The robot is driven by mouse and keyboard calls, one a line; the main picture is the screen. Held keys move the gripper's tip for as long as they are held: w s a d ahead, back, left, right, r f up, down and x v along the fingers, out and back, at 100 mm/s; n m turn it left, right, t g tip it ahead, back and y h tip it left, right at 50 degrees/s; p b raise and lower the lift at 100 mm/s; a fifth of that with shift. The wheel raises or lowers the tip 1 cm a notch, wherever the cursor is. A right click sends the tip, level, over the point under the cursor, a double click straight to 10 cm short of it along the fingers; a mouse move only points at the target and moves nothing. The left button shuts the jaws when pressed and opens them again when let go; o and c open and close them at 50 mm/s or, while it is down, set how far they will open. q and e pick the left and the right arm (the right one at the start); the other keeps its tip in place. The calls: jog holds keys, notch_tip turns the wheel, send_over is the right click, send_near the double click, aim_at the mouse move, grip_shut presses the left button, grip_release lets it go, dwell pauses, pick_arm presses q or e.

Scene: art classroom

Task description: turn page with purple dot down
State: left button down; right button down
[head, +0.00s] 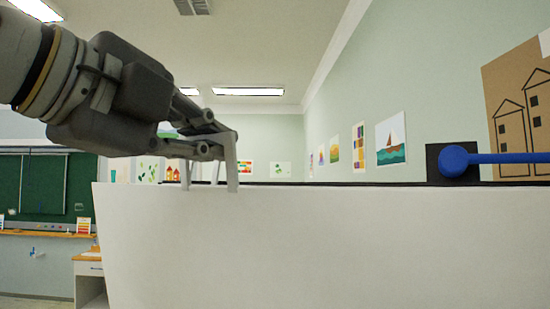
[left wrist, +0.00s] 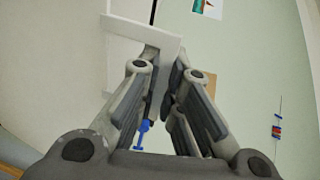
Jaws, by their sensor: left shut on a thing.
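A large white page (head: 330,245) fills the lower part of the head view, standing upright with its top edge running across. My left gripper (head: 209,186) comes in from the upper left and is shut on the page's top edge near its left end, with the fingertips over the rim. In the left wrist view, the fingers of my left gripper (left wrist: 165,62) close together at the white page (left wrist: 140,27). No purple dot shows in either view; the page's other side is hidden. My right gripper is not in view.
A blue rod with a round end (head: 456,160) reaches in from the right just above the page edge. A dark strip shows behind the page's top edge. Pictures hang on the wall behind, and a green chalkboard (head: 70,185) is at the far left.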

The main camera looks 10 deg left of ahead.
pick_arm(q)
jog(key=s, duration=0.2)
jog(key=s+a, duration=0.1)
jog(key=shift+a+f+b, duration=0.1)
jog(key=shift+f+b, duration=0.3)
jog(key=s+a+f+b, duration=0.3)
jog(key=s, duration=0.5)
jog(key=shift+s+b, duration=0.2)
jog(key=shift+b, duration=0.2)
jog(key=shift+f, duration=0.1)
